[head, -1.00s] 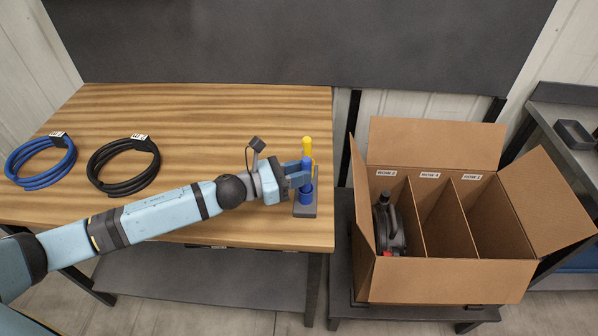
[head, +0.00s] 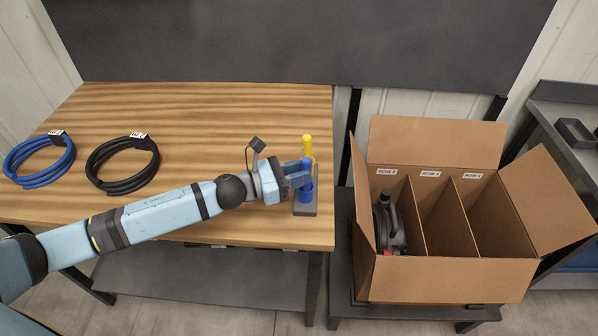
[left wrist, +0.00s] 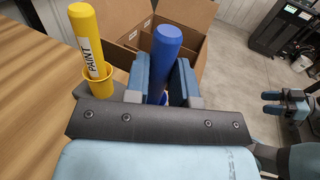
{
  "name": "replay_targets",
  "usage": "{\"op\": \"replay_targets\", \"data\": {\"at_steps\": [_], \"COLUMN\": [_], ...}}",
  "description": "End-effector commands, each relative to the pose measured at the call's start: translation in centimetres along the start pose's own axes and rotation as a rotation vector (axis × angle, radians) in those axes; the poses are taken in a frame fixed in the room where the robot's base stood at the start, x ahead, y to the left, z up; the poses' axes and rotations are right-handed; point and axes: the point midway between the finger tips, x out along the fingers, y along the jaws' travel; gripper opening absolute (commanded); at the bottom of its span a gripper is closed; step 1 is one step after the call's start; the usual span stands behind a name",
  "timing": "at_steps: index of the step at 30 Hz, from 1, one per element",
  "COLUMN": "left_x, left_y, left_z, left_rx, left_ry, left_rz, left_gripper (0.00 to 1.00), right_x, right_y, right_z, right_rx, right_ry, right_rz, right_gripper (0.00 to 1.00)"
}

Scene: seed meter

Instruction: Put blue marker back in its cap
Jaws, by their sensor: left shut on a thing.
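The blue marker (left wrist: 167,47) stands upright in my left gripper (left wrist: 163,82). The gripper (head: 303,174) also shows in the head view, with its two blue fingers shut on the marker's sides. The blue cap (head: 306,195) is right under the fingers on a dark grey base (head: 305,210). The fingers hide the joint, so I cannot tell whether marker and cap touch. My right gripper (left wrist: 268,102) shows small at the right of the left wrist view, its fingers apart and empty.
A yellow marker (left wrist: 85,40) stands in its yellow cap (left wrist: 97,80) beside the blue one. A blue coil (head: 40,160) and a black coil (head: 122,165) lie left on the wooden table (head: 230,120). An open cardboard box (head: 450,270) stands right of the table.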

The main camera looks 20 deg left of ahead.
Motion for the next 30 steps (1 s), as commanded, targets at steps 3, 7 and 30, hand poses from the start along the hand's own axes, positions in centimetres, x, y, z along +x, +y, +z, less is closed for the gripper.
{"op": "replay_targets", "data": {"at_steps": [3,7,30], "left_x": [0.00,0.00,-0.01], "left_y": [0.00,0.00,-0.01], "left_z": [-0.20,-0.36,-0.85], "left_rx": [0.000,0.000,-0.001], "left_ry": [0.000,0.000,0.001], "left_rz": [0.000,0.000,0.000], "left_gripper": [0.00,0.00,0.53], "right_x": [0.12,0.21,0.42], "right_y": [0.01,0.02,0.04], "right_z": [0.22,0.39,0.71], "right_rx": [0.000,0.000,0.000], "right_ry": [-0.001,-0.002,-0.002], "right_rz": [0.000,0.000,0.001], "right_gripper": [0.53,0.53,0.53]}}
